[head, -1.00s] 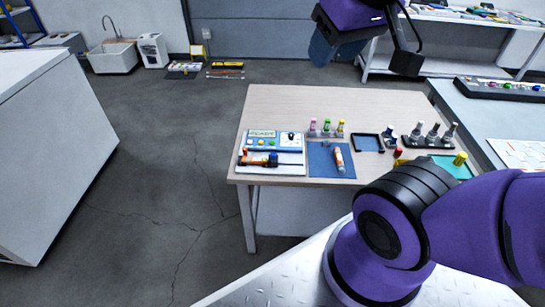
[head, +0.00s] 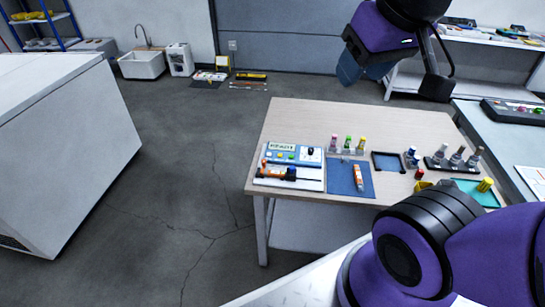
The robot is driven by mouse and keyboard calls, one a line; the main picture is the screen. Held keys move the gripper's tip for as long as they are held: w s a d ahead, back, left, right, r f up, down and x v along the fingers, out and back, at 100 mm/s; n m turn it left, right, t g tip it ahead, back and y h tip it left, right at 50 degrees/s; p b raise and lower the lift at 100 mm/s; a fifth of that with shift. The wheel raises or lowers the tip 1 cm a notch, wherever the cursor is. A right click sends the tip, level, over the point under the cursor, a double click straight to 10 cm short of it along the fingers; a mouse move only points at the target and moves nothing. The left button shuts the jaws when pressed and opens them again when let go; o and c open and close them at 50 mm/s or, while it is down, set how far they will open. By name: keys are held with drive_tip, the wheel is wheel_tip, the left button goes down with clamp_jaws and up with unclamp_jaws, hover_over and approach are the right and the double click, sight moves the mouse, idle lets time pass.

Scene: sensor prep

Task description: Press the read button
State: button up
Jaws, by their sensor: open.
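A blue and white panel (head: 300,160) sits at the left of the wooden table. It has a small display (head: 283,147) that seems to read READY, a few small coloured buttons (head: 280,156) below it and a black knob (head: 310,151) at its right. Which button is the read button is too small to tell. My gripper (head: 395,80) hangs at the upper right of the head view, above and behind the table in the picture, well apart from the panel. It is open, with nothing seen between its jaws.
An orange and black tool (head: 291,174) lies in front of the panel. A blue mat (head: 345,181) with an orange and white tube (head: 358,176), small capped bottles (head: 348,143) and a dark tray (head: 388,162) stand right of it. A white cabinet (head: 70,130) is at left; floor between is clear.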

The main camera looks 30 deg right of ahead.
idle(0.4)
clamp_jaws()
idle(1.6)
